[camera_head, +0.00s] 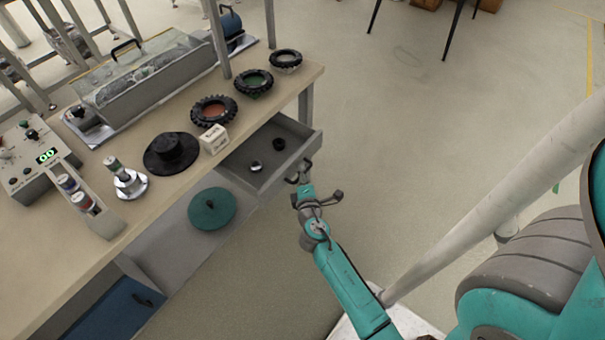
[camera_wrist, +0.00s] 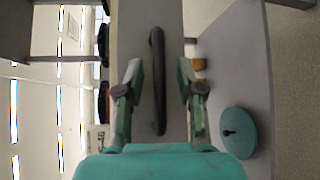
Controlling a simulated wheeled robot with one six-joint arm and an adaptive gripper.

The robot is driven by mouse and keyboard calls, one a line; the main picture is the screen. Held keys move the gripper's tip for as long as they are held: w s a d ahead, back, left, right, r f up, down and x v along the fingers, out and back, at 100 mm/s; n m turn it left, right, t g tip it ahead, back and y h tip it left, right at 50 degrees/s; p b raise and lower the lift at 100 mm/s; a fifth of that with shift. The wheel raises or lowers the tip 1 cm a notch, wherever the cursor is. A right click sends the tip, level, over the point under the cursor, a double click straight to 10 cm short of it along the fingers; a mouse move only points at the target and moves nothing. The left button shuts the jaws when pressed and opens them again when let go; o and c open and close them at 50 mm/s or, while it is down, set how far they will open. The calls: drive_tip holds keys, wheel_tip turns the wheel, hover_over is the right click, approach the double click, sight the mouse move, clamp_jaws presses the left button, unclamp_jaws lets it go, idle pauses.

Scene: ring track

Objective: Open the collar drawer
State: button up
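The grey collar drawer (camera_head: 303,143) stands pulled out from under the workbench top. A dark collar (camera_head: 279,143) and a smaller light-and-dark piece (camera_head: 255,166) lie inside it. The dark bar handle (camera_wrist: 157,85) is on the drawer's front. My gripper (camera_head: 301,181) is at that front, close to the handle. In the wrist view my gripper (camera_wrist: 160,75) is open, one finger on each side of the handle, with gaps showing between fingers and bar.
The workbench top (camera_head: 135,215) holds several black tyre-like rings, a black stepped disc (camera_head: 171,152), a small white box (camera_head: 214,140) and a control box (camera_head: 30,155). A round teal disc (camera_head: 212,209) is below the bench top. A blue drawer (camera_head: 115,310) is lower left. Floor right of the drawer is clear.

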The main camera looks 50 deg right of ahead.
drive_tip(key=v, duration=1.2)
idle(0.4)
drive_tip(key=s+a+m+t+y, duration=0.1)
drive_tip(key=s+a+m+y, duration=0.3)
drive_tip(key=s+a+y, duration=0.7)
drive_tip(key=s+a+r+m+t, duration=0.2)
drive_tip(key=s+a+r+m, duration=0.4)
drive_tip(key=s+r, duration=0.7)
drive_tip(key=shift+a+r+m, duration=0.25)
drive_tip(key=shift+a+m, duration=0.15)
drive_tip(key=shift+a, duration=0.3)
